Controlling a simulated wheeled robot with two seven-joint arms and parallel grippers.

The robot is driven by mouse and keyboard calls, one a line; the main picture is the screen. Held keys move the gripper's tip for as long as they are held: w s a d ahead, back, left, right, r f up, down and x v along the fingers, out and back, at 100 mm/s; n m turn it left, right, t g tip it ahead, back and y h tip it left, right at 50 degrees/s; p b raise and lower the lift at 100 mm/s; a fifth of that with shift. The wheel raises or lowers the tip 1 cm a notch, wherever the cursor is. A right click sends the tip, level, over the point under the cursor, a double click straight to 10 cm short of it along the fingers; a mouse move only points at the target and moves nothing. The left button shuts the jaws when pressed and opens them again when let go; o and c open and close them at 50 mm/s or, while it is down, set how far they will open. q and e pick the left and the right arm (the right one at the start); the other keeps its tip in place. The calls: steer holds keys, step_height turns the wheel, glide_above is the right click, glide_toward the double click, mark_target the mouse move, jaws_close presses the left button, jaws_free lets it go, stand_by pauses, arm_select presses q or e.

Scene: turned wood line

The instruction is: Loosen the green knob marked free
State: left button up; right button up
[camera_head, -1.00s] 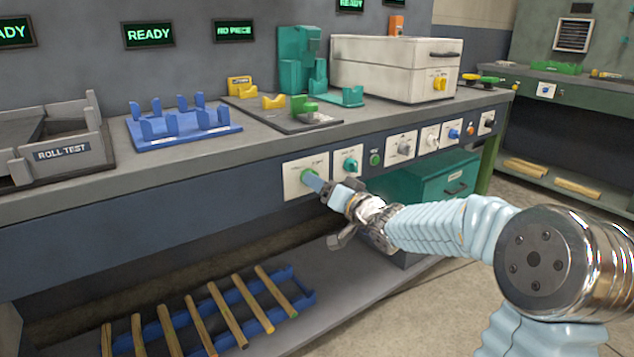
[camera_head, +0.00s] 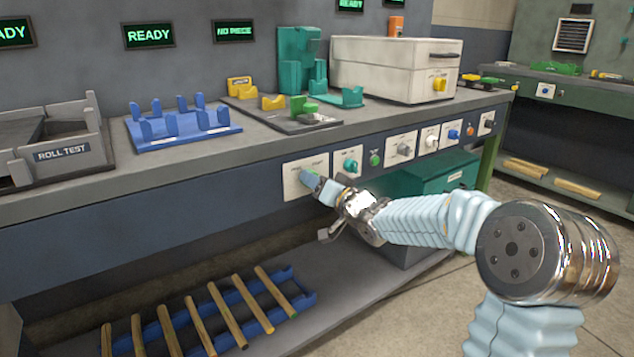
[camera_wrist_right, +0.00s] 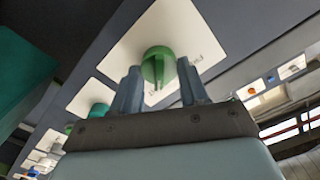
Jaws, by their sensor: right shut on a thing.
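The green knob (camera_wrist_right: 158,62) sits on a white plate (camera_head: 291,186) at the left end of the row of controls on the bench front. In the right wrist view it shows between the two grey-blue fingers, its ridge pointing along the gripper. My right gripper (camera_head: 316,183) is shut on this knob, one finger on each side. In the head view the fingers hide most of the knob. The printing on the plate is partly covered and too small to read. My left gripper is in neither view.
Right of it, the bench front carries a teal knob (camera_head: 350,165), a green button (camera_head: 375,160) and several other controls. A teal drawer cabinet (camera_head: 420,185) stands under the bench. A low shelf holds a blue rack (camera_head: 308,298) with wooden sticks. Open floor lies at the right.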

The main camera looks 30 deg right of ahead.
steer(key=shift+a+f+n+b, duration=0.15)
steer(key=shift+n+b, duration=2.4)
steer(key=shift+n, duration=1.95)
steer(key=shift+a+n+b, duration=0.1)
steer(key=shift+n+b, duration=2.45)
steer(key=shift+n, duration=1.95)
steer(key=o, duration=1.1)
steer(key=shift+c, duration=0.2)
